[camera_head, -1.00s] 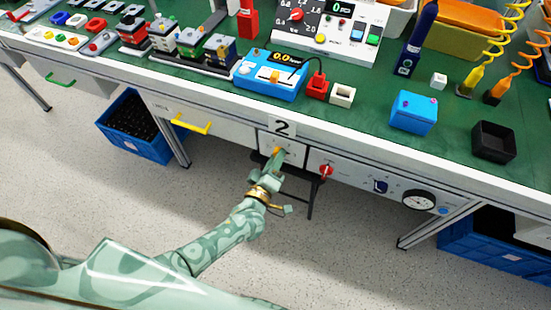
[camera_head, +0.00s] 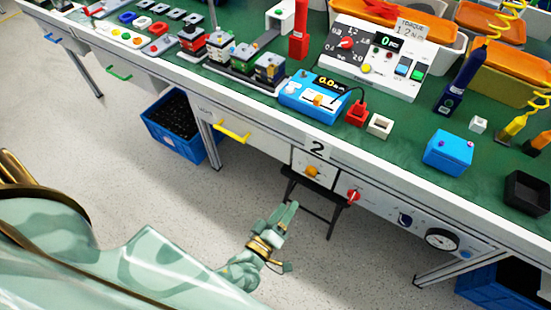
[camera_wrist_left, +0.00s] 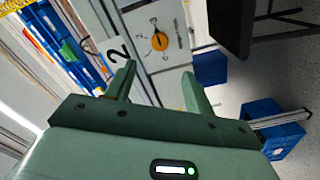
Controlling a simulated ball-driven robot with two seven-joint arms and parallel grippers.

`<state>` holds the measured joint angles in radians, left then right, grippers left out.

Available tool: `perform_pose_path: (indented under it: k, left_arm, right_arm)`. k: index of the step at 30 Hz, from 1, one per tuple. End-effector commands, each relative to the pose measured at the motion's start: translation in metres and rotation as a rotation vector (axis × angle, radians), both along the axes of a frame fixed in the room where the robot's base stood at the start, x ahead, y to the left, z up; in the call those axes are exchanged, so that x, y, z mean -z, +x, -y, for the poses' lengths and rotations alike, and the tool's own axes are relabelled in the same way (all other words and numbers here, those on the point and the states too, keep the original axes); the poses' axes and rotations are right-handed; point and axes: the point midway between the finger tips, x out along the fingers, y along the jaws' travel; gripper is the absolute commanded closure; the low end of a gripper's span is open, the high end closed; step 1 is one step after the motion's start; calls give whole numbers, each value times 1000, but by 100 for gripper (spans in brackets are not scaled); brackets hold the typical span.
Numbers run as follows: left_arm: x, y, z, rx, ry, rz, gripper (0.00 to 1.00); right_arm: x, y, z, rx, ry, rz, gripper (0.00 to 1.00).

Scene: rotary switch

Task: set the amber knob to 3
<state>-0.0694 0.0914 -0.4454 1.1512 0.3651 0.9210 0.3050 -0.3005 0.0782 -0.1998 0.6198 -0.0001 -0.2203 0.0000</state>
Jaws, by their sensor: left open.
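The amber knob (camera_head: 312,171) sits on a white panel (camera_head: 322,183) on the bench front, below a sign reading 2. My left gripper (camera_head: 287,211) is below and in front of the panel, apart from the knob. In the left wrist view its two fingers (camera_wrist_left: 157,90) stand apart with nothing between them. My right gripper is not in view.
A red knob (camera_head: 352,196) and a round gauge (camera_head: 442,240) are on the bench front to the right. A yellow drawer handle (camera_head: 232,131) is to the left. A dark stool (camera_head: 325,210) stands under the panel. Floor in front is clear.

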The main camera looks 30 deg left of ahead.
Motion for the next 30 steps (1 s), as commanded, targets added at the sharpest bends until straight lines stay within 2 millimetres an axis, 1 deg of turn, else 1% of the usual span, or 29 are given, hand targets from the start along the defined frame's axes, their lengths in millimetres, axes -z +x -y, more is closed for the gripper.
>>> perform_pose_path:
  k: [1, 3, 6, 9, 26, 30]
  left_arm:
    - [-1, -11, 0, 1, 0, -1, 47]
    - [-1, -23, -1, 1, 0, -1, 47]
    - [0, -35, -1, 1, -1, -1, 47]
    - [0, -41, -1, 1, 0, 0, 47]
    - [1, -42, -1, 1, 0, -1, 47]
    - [1, -42, -1, 1, 0, -1, 47]
  right_arm:
    - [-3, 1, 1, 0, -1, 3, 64]
    - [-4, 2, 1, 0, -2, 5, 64]
    - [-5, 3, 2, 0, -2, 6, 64]
    - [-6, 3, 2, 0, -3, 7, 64]
    - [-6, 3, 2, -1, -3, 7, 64]
    - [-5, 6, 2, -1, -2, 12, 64]
